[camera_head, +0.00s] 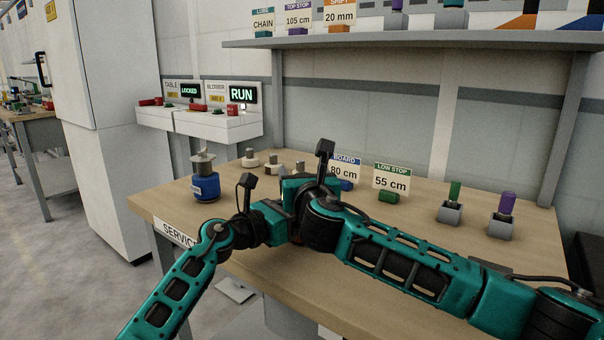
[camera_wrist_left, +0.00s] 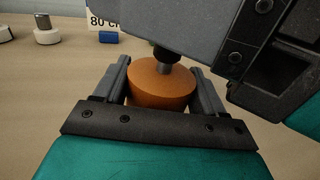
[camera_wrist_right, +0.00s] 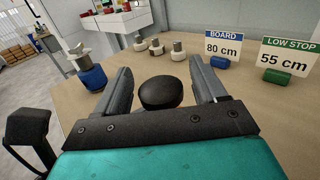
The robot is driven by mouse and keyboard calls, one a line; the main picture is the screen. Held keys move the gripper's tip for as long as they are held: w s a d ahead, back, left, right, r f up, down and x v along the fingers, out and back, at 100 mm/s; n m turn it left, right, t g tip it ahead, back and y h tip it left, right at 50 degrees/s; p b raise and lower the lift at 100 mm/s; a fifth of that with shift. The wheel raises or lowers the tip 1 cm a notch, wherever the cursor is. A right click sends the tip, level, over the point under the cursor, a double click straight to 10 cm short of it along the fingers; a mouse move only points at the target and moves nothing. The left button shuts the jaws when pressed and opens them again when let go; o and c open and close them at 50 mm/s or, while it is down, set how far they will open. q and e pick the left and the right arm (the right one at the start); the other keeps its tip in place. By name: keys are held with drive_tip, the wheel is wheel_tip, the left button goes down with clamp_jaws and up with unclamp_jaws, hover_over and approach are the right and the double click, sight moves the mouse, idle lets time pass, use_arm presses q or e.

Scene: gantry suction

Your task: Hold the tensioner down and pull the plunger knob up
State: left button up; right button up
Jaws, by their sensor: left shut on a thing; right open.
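The tensioner shows in the left wrist view as a round orange-brown body (camera_wrist_left: 160,88) with a metal stem rising from its top. My left gripper (camera_wrist_left: 159,66) is shut around its sides. The dark plunger knob (camera_wrist_left: 165,53) sits on the stem, partly hidden by my right gripper. In the right wrist view the black knob (camera_wrist_right: 160,93) lies between the spread fingers of my right gripper (camera_wrist_right: 161,67), with gaps on both sides. In the head view my arms hide the tensioner and knob; the right hand (camera_head: 305,188) is above and beside the left hand (camera_head: 262,222).
On the wooden bench (camera_head: 420,235) stand a blue unit (camera_head: 205,188), several small white-based metal parts, a board sign (camera_head: 343,168), a low stop sign (camera_head: 391,178), and green (camera_head: 454,195) and purple (camera_head: 506,204) pegs in grey holders. A shelf (camera_head: 430,41) hangs behind.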

drive_tip(key=shift+w+a, duration=0.1)
drive_tip(key=shift+w, duration=0.5)
